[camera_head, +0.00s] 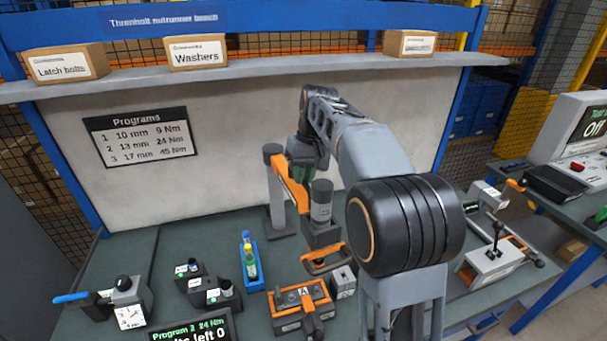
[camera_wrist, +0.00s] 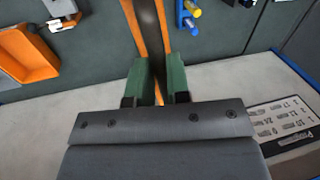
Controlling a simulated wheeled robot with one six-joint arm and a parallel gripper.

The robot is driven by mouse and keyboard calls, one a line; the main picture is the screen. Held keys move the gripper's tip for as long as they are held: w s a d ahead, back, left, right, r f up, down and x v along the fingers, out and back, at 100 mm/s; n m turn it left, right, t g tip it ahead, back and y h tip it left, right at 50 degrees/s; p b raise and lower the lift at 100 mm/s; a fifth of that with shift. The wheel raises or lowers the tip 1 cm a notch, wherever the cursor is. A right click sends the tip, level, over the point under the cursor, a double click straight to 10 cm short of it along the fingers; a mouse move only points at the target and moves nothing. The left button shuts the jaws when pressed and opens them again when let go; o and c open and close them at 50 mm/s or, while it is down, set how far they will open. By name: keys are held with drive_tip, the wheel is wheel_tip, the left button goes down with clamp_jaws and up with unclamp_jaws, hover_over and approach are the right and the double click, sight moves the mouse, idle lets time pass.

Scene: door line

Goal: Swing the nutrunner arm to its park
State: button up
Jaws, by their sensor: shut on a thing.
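My gripper (camera_head: 299,168) is at the orange bar, partly hidden by my own arm. In the wrist view, my gripper (camera_wrist: 161,84) has green fingers on either side of the dark bar with orange edges (camera_wrist: 149,30), shut on it. No marked park is clear in either view.
An orange fixture marked A (camera_head: 290,320) stands in front of the nutrunner. A program board (camera_head: 140,137) hangs on the back panel. A lever device (camera_head: 492,262) stands at right.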

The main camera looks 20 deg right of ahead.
clamp_jaws()
drive_tip(key=shift+d+r+p, duration=0.1)
drive_tip(key=shift+d+p, duration=0.3)
drive_tip(key=shift+d, duration=0.1)
drive_tip(key=w+d+n+g+p, duration=0.1)
drive_tip(key=w+d+n+p, duration=0.4)
drive_tip(key=d, duration=0.9)
drive_tip(key=shift+w+d+n+h+p, duration=0.25)
drive_tip(key=shift+w+n+h+p, duration=0.1)
drive_tip(key=shift+w+n, duration=1.1)
